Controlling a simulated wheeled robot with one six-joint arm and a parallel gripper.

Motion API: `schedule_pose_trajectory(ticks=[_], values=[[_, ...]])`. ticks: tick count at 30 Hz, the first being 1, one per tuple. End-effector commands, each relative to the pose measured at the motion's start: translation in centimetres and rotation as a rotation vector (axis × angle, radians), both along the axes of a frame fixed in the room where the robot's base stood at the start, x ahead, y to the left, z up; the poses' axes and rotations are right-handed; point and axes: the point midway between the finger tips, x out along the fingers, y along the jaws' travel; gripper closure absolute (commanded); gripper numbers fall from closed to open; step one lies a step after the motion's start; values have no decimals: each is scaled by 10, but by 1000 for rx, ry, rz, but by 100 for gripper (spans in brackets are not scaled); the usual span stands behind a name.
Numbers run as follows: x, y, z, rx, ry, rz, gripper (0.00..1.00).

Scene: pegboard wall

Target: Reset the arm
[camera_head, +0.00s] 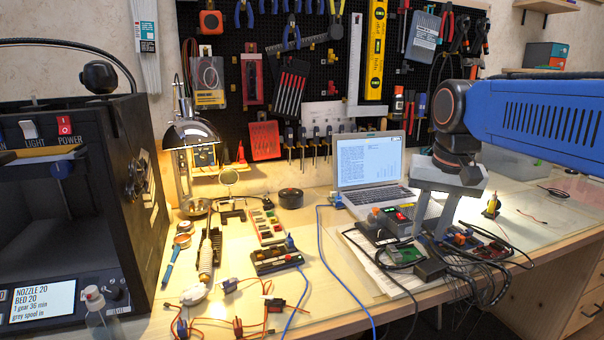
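My blue arm (545,112) reaches in from the right edge, in front of the pegboard. Its dark wrist joints bend down to my grey gripper (431,236). The gripper points down over the right part of the workbench, in front of the laptop (369,163). Its two fingers stand apart with a gap between them, and I see nothing held in the gap. The fingertips are close to a cluster of circuit boards (408,252) and black cables; whether they touch anything I cannot tell.
A black 3D printer (70,185) stands at the left, beside a lit lamp (190,140). The tool-hung pegboard (330,60) rises behind. The bench's right end (560,225) is mostly clear.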

Motion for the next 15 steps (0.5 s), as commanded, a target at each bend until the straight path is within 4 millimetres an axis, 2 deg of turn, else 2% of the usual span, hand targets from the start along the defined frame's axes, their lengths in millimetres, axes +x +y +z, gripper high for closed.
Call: schedule_pose_trajectory(ticks=[1, 3, 8, 15], values=[[-16, -3, -9, -3, -16, 18, 72], [-34, -7, -23, -10, -38, 48, 72], [-75, -14, -59, -28, -90, 117, 72], [-130, -22, -118, -64, -165, 215, 72]])
